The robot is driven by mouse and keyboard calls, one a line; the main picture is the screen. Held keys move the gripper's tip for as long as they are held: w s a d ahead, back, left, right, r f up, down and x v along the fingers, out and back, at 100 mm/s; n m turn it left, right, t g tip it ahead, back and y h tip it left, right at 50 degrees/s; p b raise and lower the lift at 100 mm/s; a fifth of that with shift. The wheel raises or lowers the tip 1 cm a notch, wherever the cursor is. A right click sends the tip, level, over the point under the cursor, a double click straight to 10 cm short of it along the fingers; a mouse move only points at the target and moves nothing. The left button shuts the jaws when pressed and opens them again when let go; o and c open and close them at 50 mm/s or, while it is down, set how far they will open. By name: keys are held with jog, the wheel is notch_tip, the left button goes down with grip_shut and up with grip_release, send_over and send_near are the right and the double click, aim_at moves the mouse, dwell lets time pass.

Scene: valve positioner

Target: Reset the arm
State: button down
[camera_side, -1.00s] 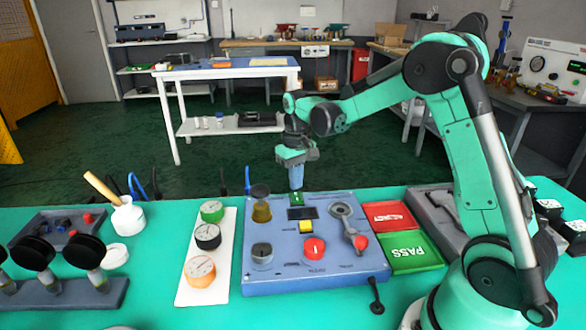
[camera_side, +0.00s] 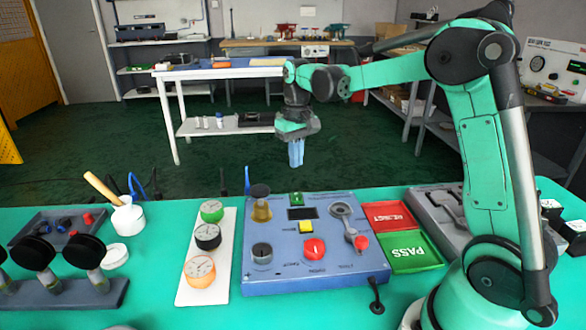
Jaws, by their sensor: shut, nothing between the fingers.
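My green arm stands at the right of the bench. My gripper (camera_side: 296,160) points down with its blue fingers together and nothing between them. In the picture it is just above the back edge of the blue-grey control panel (camera_side: 340,278), apart from it. The panel carries a green button (camera_side: 297,199), a dark display, a yellow button (camera_side: 306,227), a red knob (camera_side: 314,249), a dark grey knob (camera_side: 262,252), a brass fitting (camera_side: 261,209) and a grey lever with a red end (camera_side: 361,243).
Red REJECT (camera_side: 390,216) and green PASS (camera_side: 409,251) trays lie right of the panel. A white board (camera_side: 222,288) with three gauges lies left. Farther left are a white pot (camera_side: 128,217) with a wooden handle and a rack of black-capped parts (camera_side: 75,294). Space above the panel is free.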

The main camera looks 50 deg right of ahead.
jog(key=s+a+r+n+t, duration=0.1)
jog(key=s+a+n+t, duration=0.2)
jog(key=s+a+t, duration=0.4)
jog(key=shift+s+a+r, duration=0.4)
jog(key=shift+s+a, duration=1.5)
jog(key=shift+a, duration=0.7)
jog(key=w+d+r+m+g, duration=0.5)
jog(key=w+d+m+g, duration=0.2)
jog(key=w+d+m, duration=0.2)
jog(key=shift+d+r, duration=0.2)
jog(key=shift+d, duration=0.7)
jog(key=shift+w+f, duration=0.1)
jog(key=shift+w, duration=0.05)
